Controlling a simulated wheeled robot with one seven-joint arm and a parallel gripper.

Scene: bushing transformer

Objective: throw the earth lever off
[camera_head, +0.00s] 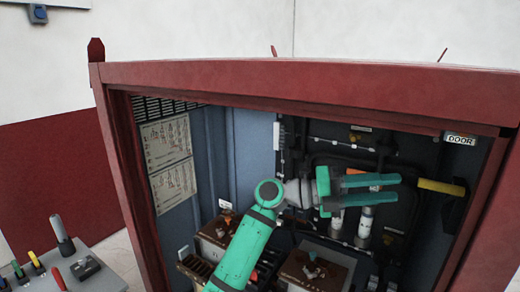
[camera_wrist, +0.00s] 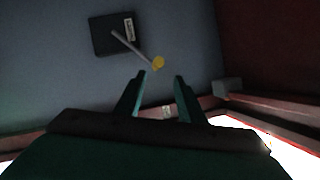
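A lever with a pale rod and a yellow knob (camera_wrist: 158,64) sticks out from a dark plate (camera_wrist: 112,35) with a small white label too blurred to read. In the head view a yellow handle (camera_head: 441,187) stands at the right inside the red cabinet; it appears to be the same lever. My gripper (camera_head: 398,188) is inside the cabinet, its two green fingers apart and pointing right toward the yellow handle, with a gap between. In the wrist view my gripper (camera_wrist: 158,78) is open and empty, and the knob shows just beyond the fingertips. I cannot tell the exact depth between them.
The red cabinet frame (camera_head: 300,75) borders the opening above and at both sides. Boxes with brown tops (camera_head: 318,268) and pale cylinders (camera_head: 365,222) are below my gripper. A "DOOR" label (camera_head: 460,140) is at the upper right. A grey control console (camera_head: 85,270) stands at lower left.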

